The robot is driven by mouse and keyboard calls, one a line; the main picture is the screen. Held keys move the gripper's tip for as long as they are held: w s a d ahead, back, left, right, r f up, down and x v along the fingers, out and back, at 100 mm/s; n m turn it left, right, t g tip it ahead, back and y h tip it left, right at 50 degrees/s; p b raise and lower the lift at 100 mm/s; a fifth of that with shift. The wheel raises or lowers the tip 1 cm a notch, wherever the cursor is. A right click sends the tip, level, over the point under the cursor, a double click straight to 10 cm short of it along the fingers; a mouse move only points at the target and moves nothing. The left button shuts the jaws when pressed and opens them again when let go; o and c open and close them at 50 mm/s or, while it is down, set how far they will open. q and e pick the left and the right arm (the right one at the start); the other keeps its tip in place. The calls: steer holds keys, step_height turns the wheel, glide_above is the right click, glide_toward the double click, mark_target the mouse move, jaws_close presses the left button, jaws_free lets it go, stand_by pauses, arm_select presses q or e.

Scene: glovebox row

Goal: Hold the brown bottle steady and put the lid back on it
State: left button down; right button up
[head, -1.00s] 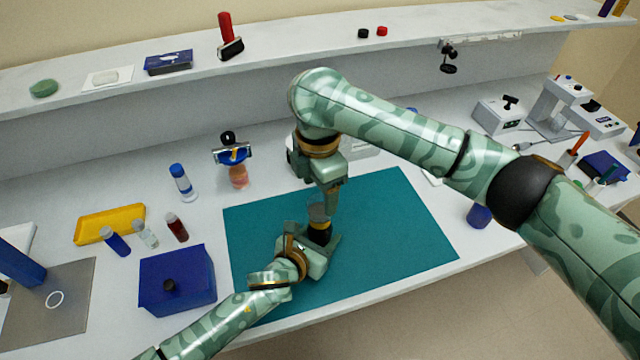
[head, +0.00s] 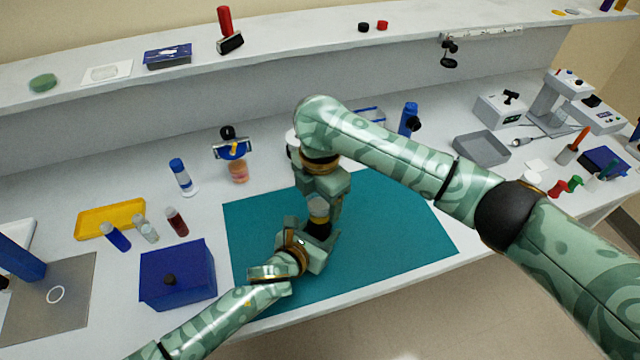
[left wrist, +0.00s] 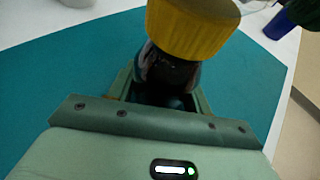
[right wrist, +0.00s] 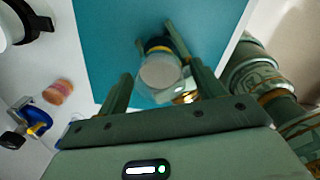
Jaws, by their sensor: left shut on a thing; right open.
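The brown bottle (head: 318,229) looks nearly black and stands over the teal mat (head: 390,220). My left gripper (head: 312,238) is shut on it; in the left wrist view its dark body (left wrist: 165,72) shows between the fingers. A wide lid with a ribbed yellow side (left wrist: 192,28) sits at the bottle's top. Its pale round top (right wrist: 160,72) faces the right wrist camera. My right gripper (right wrist: 165,88) is open, with one finger on each side of the lid. I cannot tell whether the lid is fully seated.
A blue box (head: 178,275) stands left of the mat, with several small vials and a yellow tray (head: 110,216) behind it. A grey tray (head: 482,148) lies at the right. The mat's right part is clear.

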steer(key=shift+f, duration=1.35)
steer(key=c, duration=1)
steer(key=shift+m, duration=1)
steer(key=o, duration=1.1)
steer(key=shift+o, duration=0.2)
steer(key=shift+r, duration=0.1)
step_height(320, 180, up, 12)
steer(key=shift+f, duration=0.1)
